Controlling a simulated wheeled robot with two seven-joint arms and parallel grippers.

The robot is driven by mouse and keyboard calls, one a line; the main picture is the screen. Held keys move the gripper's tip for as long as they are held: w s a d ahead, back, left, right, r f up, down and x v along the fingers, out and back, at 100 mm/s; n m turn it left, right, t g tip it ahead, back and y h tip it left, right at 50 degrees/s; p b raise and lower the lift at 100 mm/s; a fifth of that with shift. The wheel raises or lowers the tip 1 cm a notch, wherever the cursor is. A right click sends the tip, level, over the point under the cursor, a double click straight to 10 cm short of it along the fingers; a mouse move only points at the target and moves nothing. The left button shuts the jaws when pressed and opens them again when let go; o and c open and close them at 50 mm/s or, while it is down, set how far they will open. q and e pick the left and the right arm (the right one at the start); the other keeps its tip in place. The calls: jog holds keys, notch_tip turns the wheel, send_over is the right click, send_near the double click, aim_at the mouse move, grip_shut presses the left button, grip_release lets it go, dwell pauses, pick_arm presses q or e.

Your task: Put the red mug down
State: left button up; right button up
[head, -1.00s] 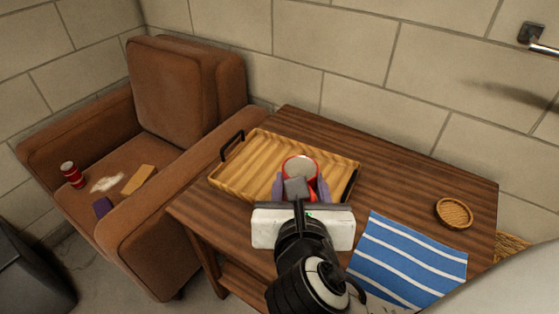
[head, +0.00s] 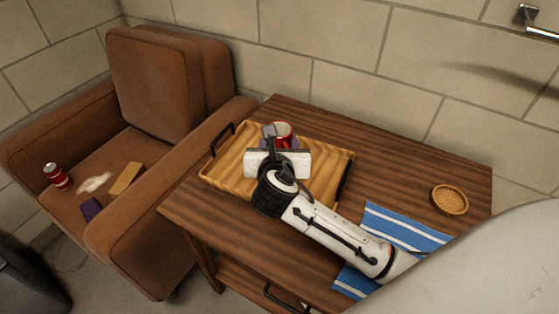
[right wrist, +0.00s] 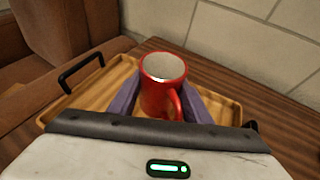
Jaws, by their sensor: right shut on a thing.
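The red mug (right wrist: 160,88) stands upright between the two purple fingers of my right gripper (right wrist: 155,108), which is shut on it. In the right wrist view its pale inside and its handle, toward the camera, show. In the head view the mug (head: 282,130) is mostly hidden behind the gripper (head: 278,142). The mug is at the far side of the wooden tray (head: 222,172), over or on it; I cannot tell whether its base touches. My left gripper is not in view.
The tray, with dark handles, lies on a brown wooden table (head: 400,165). A blue striped cloth (head: 405,230) and a round woven coaster (head: 449,199) lie to the right. A brown armchair (head: 150,85) at left holds a red can (head: 57,177), a sponge-like block (head: 127,178) and a purple item (head: 91,208).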

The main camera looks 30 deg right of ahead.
jog(key=shift+f, duration=0.5)
notch_tip(320, 180, down, 4)
jog(key=shift+f+b, duration=0.1)
jog(key=shift+b, duration=0.8)
jog(key=o, duration=1.2)
jog(key=shift+o, duration=0.2)
